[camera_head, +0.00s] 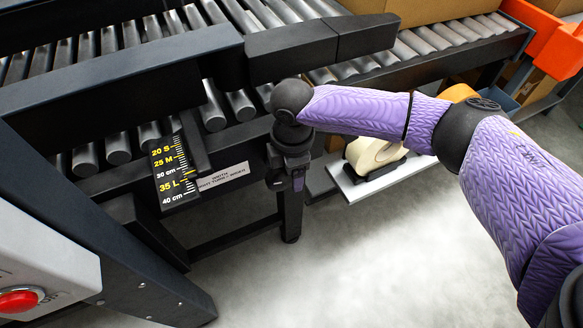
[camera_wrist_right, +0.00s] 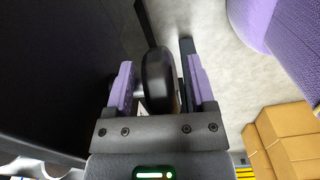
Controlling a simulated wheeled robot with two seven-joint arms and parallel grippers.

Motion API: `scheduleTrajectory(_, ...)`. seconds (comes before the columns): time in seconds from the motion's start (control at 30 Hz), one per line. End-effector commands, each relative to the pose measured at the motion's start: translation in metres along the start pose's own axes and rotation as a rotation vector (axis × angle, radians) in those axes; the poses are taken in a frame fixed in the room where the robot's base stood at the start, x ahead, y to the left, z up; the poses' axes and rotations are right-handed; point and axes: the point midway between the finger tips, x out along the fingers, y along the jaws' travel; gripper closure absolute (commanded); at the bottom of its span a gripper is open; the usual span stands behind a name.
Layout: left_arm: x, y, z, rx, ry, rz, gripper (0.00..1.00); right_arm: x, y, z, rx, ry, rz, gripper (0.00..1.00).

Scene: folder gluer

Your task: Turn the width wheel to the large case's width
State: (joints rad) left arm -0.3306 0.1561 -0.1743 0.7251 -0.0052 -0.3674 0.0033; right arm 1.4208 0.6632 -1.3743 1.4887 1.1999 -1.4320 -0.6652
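The right gripper (camera_head: 285,178) points down at the machine's front rail, just right of the label plate. In the right wrist view its two purple finger pads stand on either side of a dark rounded part (camera_wrist_right: 157,72), which looks like the width wheel's rim seen edge-on. A gap shows between the rim and the right pad, so the gripper looks open around it. In the head view the arm and hand hide the wheel. A black scale (camera_head: 172,172) reads from 20 S to 40 cm, with 25 M and 35 L; its pointer setting is unclear. The left gripper is out of view.
The label plate (camera_head: 222,177) names the width. Roller conveyors (camera_head: 130,40) run behind dark rails. A tape roll (camera_head: 372,155) sits on a white shelf to the right. A red button (camera_head: 18,300) is at lower left. Cardboard boxes (camera_wrist_right: 285,140) show in the wrist view.

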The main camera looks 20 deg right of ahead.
Motion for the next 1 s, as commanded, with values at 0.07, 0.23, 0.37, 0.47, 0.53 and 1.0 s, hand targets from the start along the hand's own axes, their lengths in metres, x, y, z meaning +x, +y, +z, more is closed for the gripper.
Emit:
scheduleTrajectory(0.07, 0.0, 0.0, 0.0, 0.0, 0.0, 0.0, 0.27, 0.0, 0.0, 0.0, 0.0, 0.0, 0.0, 0.49)
scheduleTrajectory(0.23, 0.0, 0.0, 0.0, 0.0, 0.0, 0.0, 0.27, 0.0, 0.0, 0.0, 0.0, 0.0, -0.001, 0.85)
scheduleTrajectory(0.37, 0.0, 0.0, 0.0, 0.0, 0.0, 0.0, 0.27, 0.0, 0.0, 0.0, 0.0, 0.0, -0.001, 1.0)
scheduleTrajectory(0.47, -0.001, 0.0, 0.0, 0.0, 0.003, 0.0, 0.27, -0.001, 0.0, 0.0, 0.001, 0.004, -0.002, 1.0)
scheduleTrajectory(0.53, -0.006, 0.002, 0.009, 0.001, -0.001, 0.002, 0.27, -0.004, -0.001, 0.0, 0.003, 0.027, -0.005, 1.0)
scheduleTrajectory(1.0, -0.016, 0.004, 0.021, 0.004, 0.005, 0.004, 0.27, 0.003, 0.0, 0.001, 0.002, 0.145, -0.02, 1.0)
